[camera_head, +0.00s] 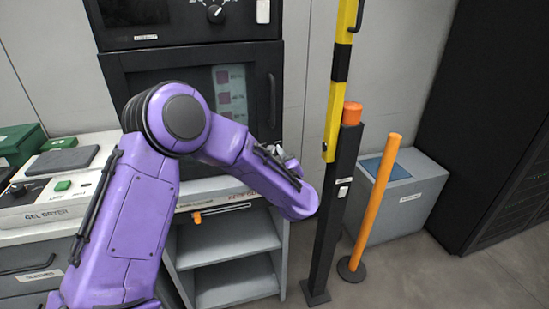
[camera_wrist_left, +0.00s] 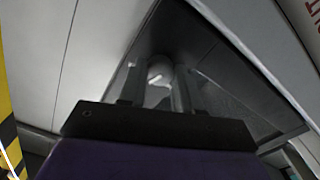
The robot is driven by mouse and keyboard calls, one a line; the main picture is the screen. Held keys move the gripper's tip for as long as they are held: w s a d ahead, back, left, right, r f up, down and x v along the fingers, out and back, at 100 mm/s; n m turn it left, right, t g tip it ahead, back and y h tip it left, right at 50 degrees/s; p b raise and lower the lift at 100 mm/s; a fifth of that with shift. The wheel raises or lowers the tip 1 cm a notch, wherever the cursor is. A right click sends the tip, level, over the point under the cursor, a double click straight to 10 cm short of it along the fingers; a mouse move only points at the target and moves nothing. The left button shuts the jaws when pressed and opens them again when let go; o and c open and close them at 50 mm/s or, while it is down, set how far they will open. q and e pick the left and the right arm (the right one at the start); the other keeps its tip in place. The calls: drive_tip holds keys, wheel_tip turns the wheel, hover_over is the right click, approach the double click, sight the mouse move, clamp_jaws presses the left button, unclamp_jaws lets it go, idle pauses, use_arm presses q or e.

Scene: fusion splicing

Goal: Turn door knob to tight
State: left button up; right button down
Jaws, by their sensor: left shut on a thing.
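The black cabinet door (camera_head: 135,78) has a dark window and a vertical handle (camera_head: 272,100) on its right side, and it looks closed. My left arm crosses in front of it, and my left wrist is close to the door's lower right corner. In the left wrist view, my left gripper (camera_wrist_left: 156,88) is shut on a pale, rounded door knob (camera_wrist_left: 159,72) between its two dark fingers. The knob's angle cannot be read. In the head view my wrist hides the fingers and most of the knob. My right gripper is not in view.
A black post (camera_head: 333,215) with an orange cap and a yellow-black bar (camera_head: 341,75) stand just right of my wrist. An orange pole (camera_head: 374,200) and a grey box (camera_head: 415,200) are farther right. Open shelves (camera_head: 228,238) are below the door. A gel dryer (camera_head: 50,198) is at left.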

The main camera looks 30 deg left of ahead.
use_arm(q)
drive_tip(key=n, duration=0.3)
drive_tip(key=shift+b, duration=0.4)
drive_tip(key=n+b, duration=0.1)
drive_tip(key=n, duration=0.2)
drive_tip(key=shift+n, duration=0.3)
drive_tip(key=n+b, duration=0.2)
drive_tip(key=n, duration=0.1)
drive_tip(key=shift+f, duration=0.1)
drive_tip(key=shift+n+b, duration=1.15)
drive_tip(key=shift+n, duration=0.55)
drive_tip(key=shift+r+n, duration=0.2)
drive_tip(key=shift+n, duration=0.1)
drive_tip(key=o, duration=1)
drive_tip(key=shift+o, duration=0.2)
drive_tip(key=shift+d, duration=0.1)
